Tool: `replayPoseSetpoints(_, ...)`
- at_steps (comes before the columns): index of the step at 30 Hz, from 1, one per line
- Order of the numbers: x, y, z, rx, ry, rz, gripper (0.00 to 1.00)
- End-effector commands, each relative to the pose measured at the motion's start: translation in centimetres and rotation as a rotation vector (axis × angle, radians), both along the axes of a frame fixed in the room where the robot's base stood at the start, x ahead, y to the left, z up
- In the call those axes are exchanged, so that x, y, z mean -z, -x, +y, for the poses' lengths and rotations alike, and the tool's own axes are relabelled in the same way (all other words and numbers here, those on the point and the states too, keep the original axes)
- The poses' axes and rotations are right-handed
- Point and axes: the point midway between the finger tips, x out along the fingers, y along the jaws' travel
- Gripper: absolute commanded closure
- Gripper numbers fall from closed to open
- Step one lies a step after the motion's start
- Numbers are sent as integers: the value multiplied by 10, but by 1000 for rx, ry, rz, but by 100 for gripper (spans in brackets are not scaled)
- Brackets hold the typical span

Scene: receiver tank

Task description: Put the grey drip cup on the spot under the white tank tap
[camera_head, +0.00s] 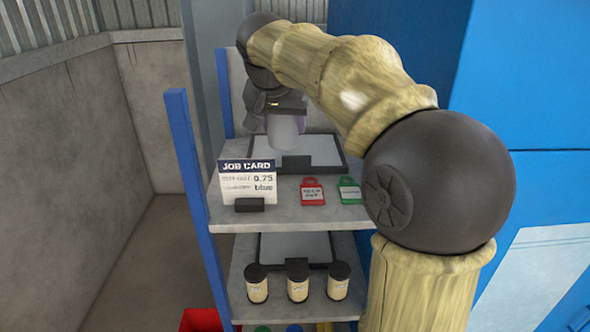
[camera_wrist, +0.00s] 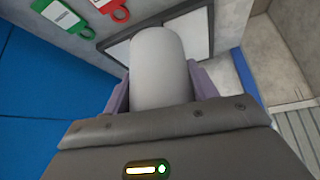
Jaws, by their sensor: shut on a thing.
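The grey drip cup (camera_wrist: 162,65) is held between the two purple fingers of my gripper (camera_wrist: 160,88) in the wrist view. In the head view the cup (camera_head: 284,131) hangs below my gripper (camera_head: 283,118), over the back part of the upper shelf. The gripper is shut on the cup. Whether the cup clears the tray behind it is hard to tell. No white tank tap or spot under it shows clearly in either view.
The upper shelf (camera_head: 235,215) holds a job card (camera_head: 248,183), a red tag (camera_head: 312,192), a green tag (camera_head: 349,190) and a black-rimmed tray (camera_head: 322,150). Several dark-lidded jars (camera_head: 297,289) stand on the lower shelf. A blue post (camera_head: 188,165) edges the left; a large blue body (camera_head: 540,75) fills the right.

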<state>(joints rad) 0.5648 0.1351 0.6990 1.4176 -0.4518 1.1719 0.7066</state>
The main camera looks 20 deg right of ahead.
Motion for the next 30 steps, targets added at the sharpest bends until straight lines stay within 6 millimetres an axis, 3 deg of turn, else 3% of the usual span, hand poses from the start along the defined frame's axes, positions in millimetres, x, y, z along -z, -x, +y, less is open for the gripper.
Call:
replayPoseSetpoints(5, 8, 0, 0, 0, 1, 2, 64)
replayPoseSetpoints(14, 54, 1, -1, 0, 0, 4, 64)
replayPoseSetpoints(25, 60, 0, 0, 0, 0, 0, 64)
replayPoseSetpoints(30, 79, 1, 0, 0, -1, 4, 64)
